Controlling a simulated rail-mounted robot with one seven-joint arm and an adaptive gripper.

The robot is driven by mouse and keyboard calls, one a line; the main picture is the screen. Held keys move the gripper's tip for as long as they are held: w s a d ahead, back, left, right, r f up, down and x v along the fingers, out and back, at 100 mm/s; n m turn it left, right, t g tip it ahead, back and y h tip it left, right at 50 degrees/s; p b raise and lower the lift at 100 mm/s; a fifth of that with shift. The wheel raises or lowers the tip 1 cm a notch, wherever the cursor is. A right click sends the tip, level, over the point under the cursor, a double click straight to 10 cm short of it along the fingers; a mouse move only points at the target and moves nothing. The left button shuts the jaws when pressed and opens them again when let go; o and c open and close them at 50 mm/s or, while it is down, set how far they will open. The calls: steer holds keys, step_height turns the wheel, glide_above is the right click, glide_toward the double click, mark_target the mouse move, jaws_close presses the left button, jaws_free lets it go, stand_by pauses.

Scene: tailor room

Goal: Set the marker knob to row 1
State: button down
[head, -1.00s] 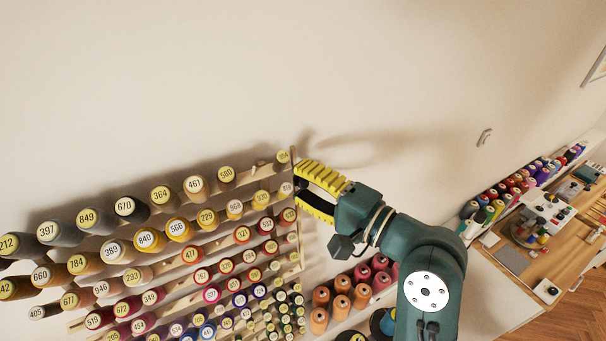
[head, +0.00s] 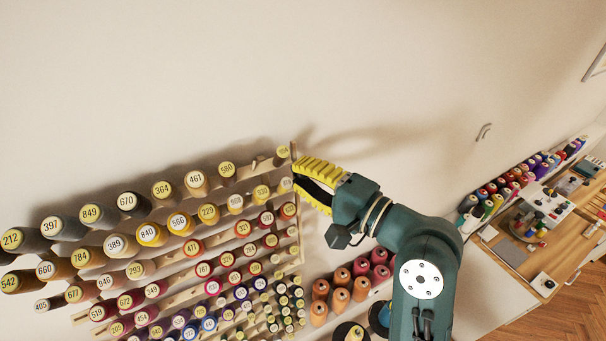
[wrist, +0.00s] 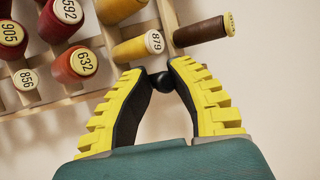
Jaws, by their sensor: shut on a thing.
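The marker knob (wrist: 163,82) is a small dark ball at the side edge of the thread rack. In the wrist view my gripper (wrist: 158,76) has its yellow-and-black fingers closed in on the knob, one on each side. In the head view my gripper (head: 297,174) is at the right end of the rack, near the top rows, and its fingers hide the knob. The wooden rack (head: 295,215) carries rows of numbered spools on pegs. The row that the knob stands at is not clear.
A brown spool (wrist: 200,31) and a yellow spool 879 (wrist: 132,50) are close to my fingertips. Orange and pink cones (head: 341,300) stand low beside the rack. The wall (head: 400,90) above and right of my gripper is bare.

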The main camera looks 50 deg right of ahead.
step_height(320, 180, up, 4)
steer(key=shift+w+p, duration=0.1)
steer(key=shift+p, duration=0.85)
steer(key=shift+r, duration=0.1)
steer(key=c, duration=1)
jaws_free()
steer(key=shift+d, duration=0.1)
steer(key=s, duration=1.2)
steer(key=shift+d, duration=0.4)
